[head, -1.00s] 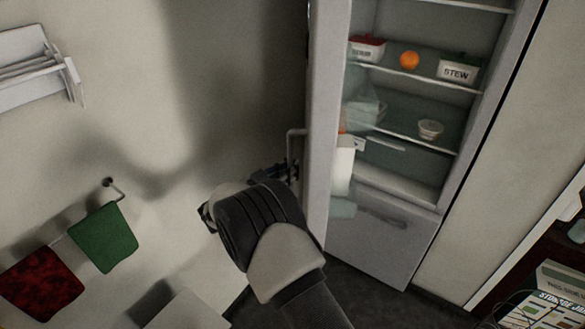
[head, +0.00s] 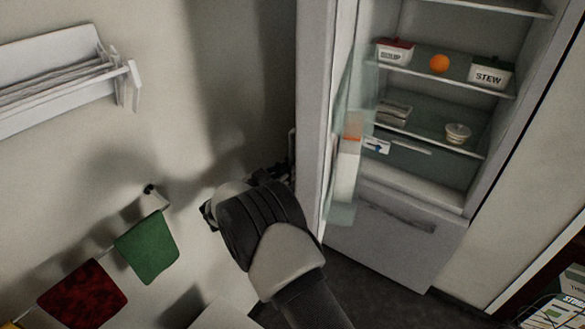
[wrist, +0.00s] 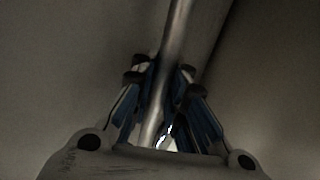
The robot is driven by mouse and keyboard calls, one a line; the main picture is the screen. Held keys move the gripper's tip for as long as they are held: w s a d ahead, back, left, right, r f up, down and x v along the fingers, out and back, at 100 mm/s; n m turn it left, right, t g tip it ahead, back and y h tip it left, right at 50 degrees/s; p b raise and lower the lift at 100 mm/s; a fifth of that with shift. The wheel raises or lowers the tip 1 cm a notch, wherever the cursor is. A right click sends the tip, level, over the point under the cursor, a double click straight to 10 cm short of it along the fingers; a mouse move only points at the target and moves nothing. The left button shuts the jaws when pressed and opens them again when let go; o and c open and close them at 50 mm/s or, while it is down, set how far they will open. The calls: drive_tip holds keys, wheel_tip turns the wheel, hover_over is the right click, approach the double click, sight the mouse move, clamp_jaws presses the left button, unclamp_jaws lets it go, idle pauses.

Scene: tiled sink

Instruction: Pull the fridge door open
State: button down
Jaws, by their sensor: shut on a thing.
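The fridge door (head: 312,110) stands swung wide open in the head view, seen nearly edge-on, with its inner shelves facing right. The fridge's inside is exposed to its right. My gripper (head: 285,172) is at the door's left, outer side, partly hidden behind my arm. In the wrist view, my gripper (wrist: 160,95) is shut on the metal bar of the door handle (wrist: 176,38), which runs between its fingers. The handle's upper end also shows in the head view (head: 291,142).
Fridge shelves hold a soup box (head: 394,52), an orange (head: 439,63), a stew box (head: 487,75) and a small bowl (head: 457,133). A lower drawer (head: 395,235) is closed. A white wall rack (head: 65,80), a green towel (head: 147,246) and a red towel (head: 82,297) hang left.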

drive_tip(key=shift+s+a+f, duration=0.1)
drive_tip(key=shift+s+f, duration=0.05)
drive_tip(key=shift+f, duration=0.15)
drive_tip(key=c, duration=2)
unclamp_jaws()
drive_tip(key=shift+c, duration=0.2)
drive_tip(key=shift+o, duration=1.3)
drive_tip(key=shift+s+a+r, duration=0.1)
drive_tip(key=shift+a+r, duration=0.05)
drive_tip(key=shift+o, duration=1)
drive_tip(key=shift+r, duration=0.1)
drive_tip(key=v, duration=0.7)
drive_tip(key=shift+s+r, duration=0.1)
drive_tip(key=shift+c, duration=0.4)
